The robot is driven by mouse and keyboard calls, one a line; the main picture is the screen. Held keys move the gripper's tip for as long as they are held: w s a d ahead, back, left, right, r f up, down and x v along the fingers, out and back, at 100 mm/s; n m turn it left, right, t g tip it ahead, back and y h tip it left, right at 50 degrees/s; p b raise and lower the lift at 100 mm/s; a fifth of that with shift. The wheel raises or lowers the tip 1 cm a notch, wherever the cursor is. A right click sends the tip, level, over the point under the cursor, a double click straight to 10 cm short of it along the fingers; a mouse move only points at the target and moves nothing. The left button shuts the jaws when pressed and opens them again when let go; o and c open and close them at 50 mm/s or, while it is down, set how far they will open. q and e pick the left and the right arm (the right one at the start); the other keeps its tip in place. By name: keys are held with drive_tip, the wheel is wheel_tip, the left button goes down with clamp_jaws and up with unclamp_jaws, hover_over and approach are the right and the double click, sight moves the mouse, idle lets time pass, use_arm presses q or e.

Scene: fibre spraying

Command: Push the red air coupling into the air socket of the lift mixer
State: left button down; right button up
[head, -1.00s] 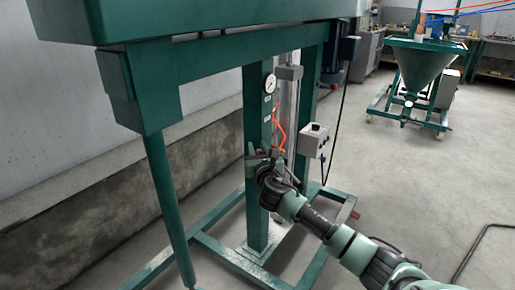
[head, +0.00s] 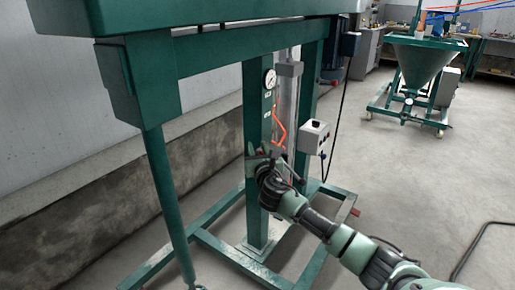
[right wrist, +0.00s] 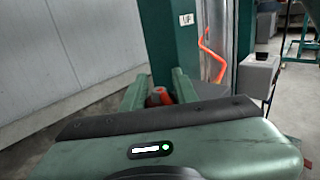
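The lift mixer is the tall green steel frame; its post (head: 257,205) carries a gauge and small labels. My right gripper (head: 262,155) is at the front of this post, below the gauge. In the right wrist view its two green fingers (right wrist: 159,92) stand on either side of the red coupling (right wrist: 160,97), which appears gripped between them. An orange-red hose (right wrist: 204,47) curves up on the right of the post; it also shows in the head view (head: 281,128). The air socket is not clearly visible, and my gripper hides the spot in front of the coupling. My left gripper is not in view.
A grey control box (head: 314,137) with a hanging cable is right of the post. The mixer's green base rails (head: 215,259) lie on the floor. A low concrete wall (head: 110,195) runs behind at left. A green hopper (head: 428,65) stands at the back right; the floor between is open.

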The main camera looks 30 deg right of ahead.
sight(259, 153)
drive_tip(key=o, duration=0.4)
drive_tip(key=shift+c, duration=0.2)
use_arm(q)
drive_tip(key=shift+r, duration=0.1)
use_arm(e)
drive_tip(key=shift+s+a, duration=0.15)
drive_tip(key=shift+s, duration=0.2)
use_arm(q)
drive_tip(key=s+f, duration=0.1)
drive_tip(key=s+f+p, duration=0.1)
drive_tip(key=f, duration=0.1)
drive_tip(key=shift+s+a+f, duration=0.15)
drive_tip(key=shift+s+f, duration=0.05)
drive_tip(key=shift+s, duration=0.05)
use_arm(e)
drive_tip(key=v, duration=0.7)
